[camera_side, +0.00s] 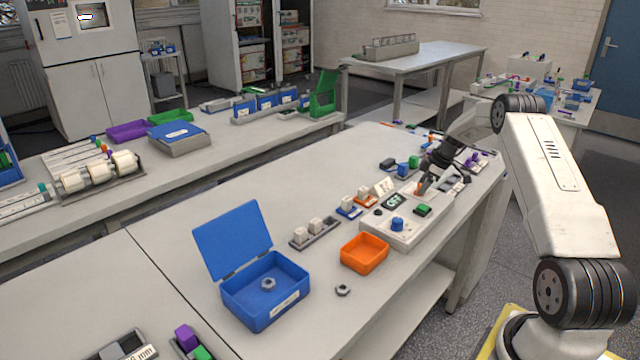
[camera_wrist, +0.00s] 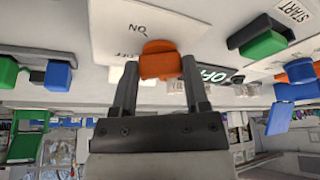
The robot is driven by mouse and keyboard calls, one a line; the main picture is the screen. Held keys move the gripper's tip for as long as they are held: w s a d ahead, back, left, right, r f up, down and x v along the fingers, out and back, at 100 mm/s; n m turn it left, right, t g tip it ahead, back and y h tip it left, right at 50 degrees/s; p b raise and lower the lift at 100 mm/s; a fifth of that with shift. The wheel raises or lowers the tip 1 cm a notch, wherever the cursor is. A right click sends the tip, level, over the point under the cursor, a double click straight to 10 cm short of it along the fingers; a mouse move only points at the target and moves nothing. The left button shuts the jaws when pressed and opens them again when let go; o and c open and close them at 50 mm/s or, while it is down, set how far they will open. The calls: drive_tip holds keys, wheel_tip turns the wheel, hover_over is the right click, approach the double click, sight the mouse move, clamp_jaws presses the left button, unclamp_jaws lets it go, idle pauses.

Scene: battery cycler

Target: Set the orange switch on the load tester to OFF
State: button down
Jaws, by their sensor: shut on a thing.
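The load tester (camera_side: 378,236) is a white sloped box near the right end of the front bench. In the side view my gripper (camera_side: 423,184) is low over the tester's far part, and the switch is mostly hidden. A dark display (camera_side: 394,201) reads OFF. I cannot tell for sure which label the switch points to.
The tester also carries a blue knob (camera_side: 397,224) and a green button (camera_side: 422,210). Small connectors (camera_side: 403,169) stand behind.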

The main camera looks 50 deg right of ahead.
drive_tip(key=shift+d+n+g+y, duration=0.1)
drive_tip(key=shift+n+g+y, duration=0.2)
drive_tip(key=shift+n, duration=0.7)
drive_tip(key=shift+c, duration=0.4)
unclamp_jaws()
drive_tip(key=v, duration=0.7)
drive_tip(key=shift+r, duration=0.35)
drive_tip(key=shift+s+d, duration=0.1)
